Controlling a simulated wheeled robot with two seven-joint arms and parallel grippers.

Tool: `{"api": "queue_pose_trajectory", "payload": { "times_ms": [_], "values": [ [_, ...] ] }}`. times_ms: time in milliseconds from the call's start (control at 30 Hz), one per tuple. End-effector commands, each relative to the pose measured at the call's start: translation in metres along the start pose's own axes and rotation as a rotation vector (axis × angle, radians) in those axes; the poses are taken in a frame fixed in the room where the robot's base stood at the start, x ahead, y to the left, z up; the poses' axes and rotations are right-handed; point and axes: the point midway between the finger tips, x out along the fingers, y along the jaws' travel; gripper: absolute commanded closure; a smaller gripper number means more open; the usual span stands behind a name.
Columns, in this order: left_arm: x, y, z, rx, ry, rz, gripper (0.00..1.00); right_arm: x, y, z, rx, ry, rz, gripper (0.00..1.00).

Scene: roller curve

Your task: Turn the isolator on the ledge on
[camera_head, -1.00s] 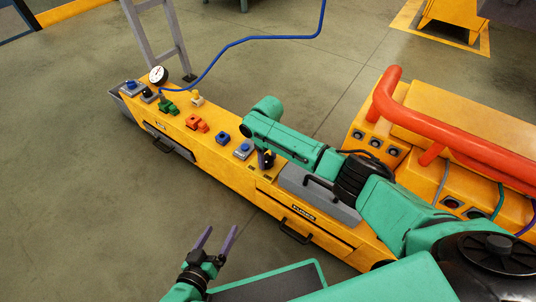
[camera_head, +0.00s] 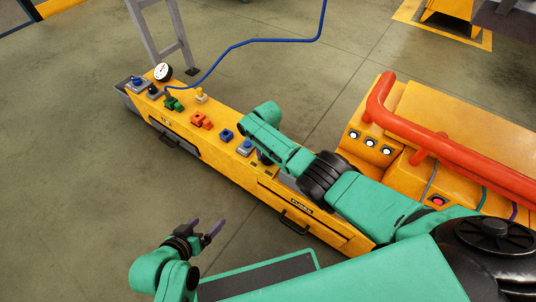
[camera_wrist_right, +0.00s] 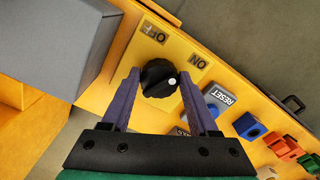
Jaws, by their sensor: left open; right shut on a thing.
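The isolator is a black rotary knob (camera_wrist_right: 158,78) with a white dot, on the yellow ledge (camera_head: 190,137). In the right wrist view, an OFF label (camera_wrist_right: 153,32) and an ON label (camera_wrist_right: 197,62) lie beside it. The dot is on the knob's right side, the ON side. My right gripper (camera_wrist_right: 158,84) has its purple fingers on both sides of the knob and is shut on it. In the head view, my right gripper (camera_head: 262,157) largely hides the knob. My left gripper (camera_head: 208,227) is open and empty, in front of the ledge.
A blue RESET button (camera_wrist_right: 220,97) sits close to the right finger. Orange (camera_head: 201,120) and green (camera_head: 174,103) controls and a gauge (camera_head: 163,72) stand farther along. A grey box (camera_wrist_right: 55,40) flanks the knob. Lit white lamps (camera_head: 370,142) and a red one (camera_head: 437,201) show on the orange-railed cabinet.

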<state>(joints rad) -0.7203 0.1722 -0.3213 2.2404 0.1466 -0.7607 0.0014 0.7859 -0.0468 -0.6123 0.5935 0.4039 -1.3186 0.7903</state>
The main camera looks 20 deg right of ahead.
Motion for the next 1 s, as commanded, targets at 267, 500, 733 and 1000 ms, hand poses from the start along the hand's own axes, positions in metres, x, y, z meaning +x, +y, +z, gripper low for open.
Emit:
{"api": "queue_pose_trajectory", "payload": {
  "times_ms": [267,500,733,1000],
  "values": [
    [-0.0033,-0.0026,-0.0008,0.002,-0.02,-0.008,0.09,-0.0008,-0.002,-0.0005,0.212,0.001,-0.002,0.95],
    [-0.0038,-0.0031,-0.0008,0.003,-0.023,-0.01,0.09,-0.001,-0.0024,-0.0013,0.325,0.003,-0.002,0.95],
    [-0.004,-0.0034,-0.0012,0.003,-0.024,-0.011,0.09,-0.0012,-0.0023,-0.0019,0.368,0.004,-0.002,0.95],
    [-0.0041,-0.0035,-0.0012,0.003,-0.024,-0.011,0.09,-0.0014,-0.0021,-0.0023,0.373,0.005,-0.002,0.95]
  ]
}}
